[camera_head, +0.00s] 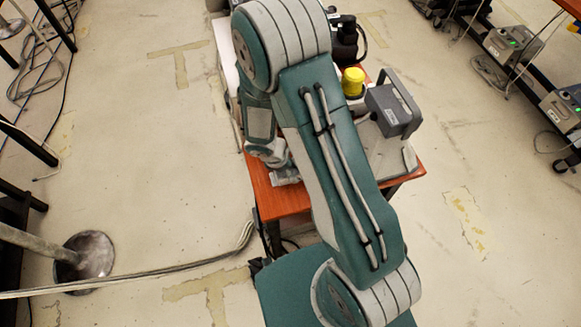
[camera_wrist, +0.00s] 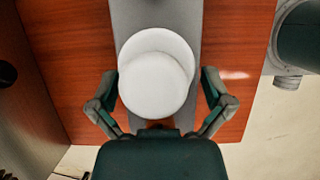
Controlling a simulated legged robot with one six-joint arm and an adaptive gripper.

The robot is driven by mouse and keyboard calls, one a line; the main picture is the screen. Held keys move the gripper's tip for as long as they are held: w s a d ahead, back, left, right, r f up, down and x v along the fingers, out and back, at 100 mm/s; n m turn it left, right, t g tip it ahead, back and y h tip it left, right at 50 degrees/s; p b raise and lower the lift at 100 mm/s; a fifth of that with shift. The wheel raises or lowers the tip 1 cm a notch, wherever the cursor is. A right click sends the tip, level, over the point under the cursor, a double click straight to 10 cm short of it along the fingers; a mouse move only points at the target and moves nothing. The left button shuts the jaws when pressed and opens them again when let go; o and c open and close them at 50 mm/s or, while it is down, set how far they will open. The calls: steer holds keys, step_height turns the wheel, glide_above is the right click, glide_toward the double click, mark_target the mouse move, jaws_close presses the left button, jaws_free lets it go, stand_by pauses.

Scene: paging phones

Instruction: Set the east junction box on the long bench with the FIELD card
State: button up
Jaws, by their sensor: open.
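In the wrist view, my gripper (camera_wrist: 160,88) is open, with one finger on each side of a white round object (camera_wrist: 153,85). I see no clear contact between the fingers and it. The white object is seen from above and stands over a grey strip (camera_wrist: 130,16) on a red-brown wooden top (camera_wrist: 75,60). In the head view, my arm crosses the table (camera_head: 284,203) and hides much of it. A grey box with a handle (camera_head: 392,106) and a small label sits on the table's right side. I cannot tell which thing is the east junction box. No FIELD card is readable.
A yellow-lidded jar (camera_head: 352,80) and a black device (camera_head: 345,42) stand behind the grey box. Grey units with green lights (camera_head: 515,42) are on a rack at right. A round metal base (camera_head: 85,255) and a cable (camera_head: 150,272) lie at left. Pale floor is open around the table.

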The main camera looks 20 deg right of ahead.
steer(key=shift+d, duration=0.1)
steer(key=shift+r, duration=0.2)
steer(key=v, duration=1.1)
steer(key=shift+r, duration=0.35)
steer(key=s+d+r+m+t+y, duration=0.1)
steer(key=s+d+r+m+t, duration=0.1)
steer(key=s+r+m, duration=0.2)
steer(key=s+d+r+m+t+y, duration=0.1)
steer(key=s+r+m, duration=0.4)
steer(key=r, duration=0.8)
steer(key=s+d+r+m+t+y, duration=0.2)
steer(key=s+r+m, duration=0.3)
steer(key=r+m, duration=0.3)
steer(key=shift+d+r+m+t+y, duration=0.2)
steer(key=shift+d+m+t+y, duration=0.1)
steer(key=shift+d+m, duration=0.2)
